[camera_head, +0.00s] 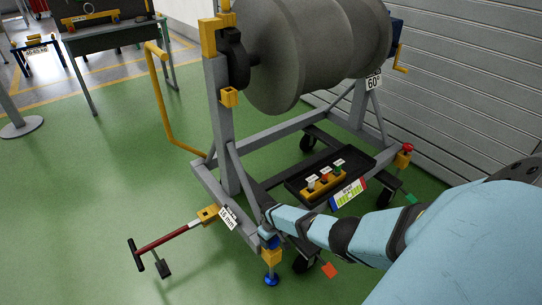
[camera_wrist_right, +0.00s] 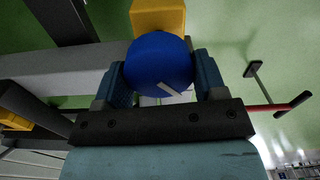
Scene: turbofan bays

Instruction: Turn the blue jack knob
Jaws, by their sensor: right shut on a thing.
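The blue jack knob (camera_wrist_right: 158,62) is round, with a white mark near its lower edge in the right wrist view. It sits against the yellow jack block (camera_wrist_right: 158,16), which also shows in the head view (camera_head: 271,257) at the near corner of the grey stand. My right gripper (camera_wrist_right: 160,80) is shut on the knob, with one finger on each side of it. In the head view my right gripper (camera_head: 269,240) is at the top of this jack, and its fingers and arm largely hide the knob. A blue foot (camera_head: 271,281) is below the jack. My left gripper is not in view.
The grey stand (camera_head: 231,150) carries a large grey drum (camera_head: 310,45). A black tray (camera_head: 300,183) with small coloured knobs lies in its base. A red-shafted bar (camera_head: 160,241) sticks out left. A red-topped jack (camera_head: 405,155) is at the right.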

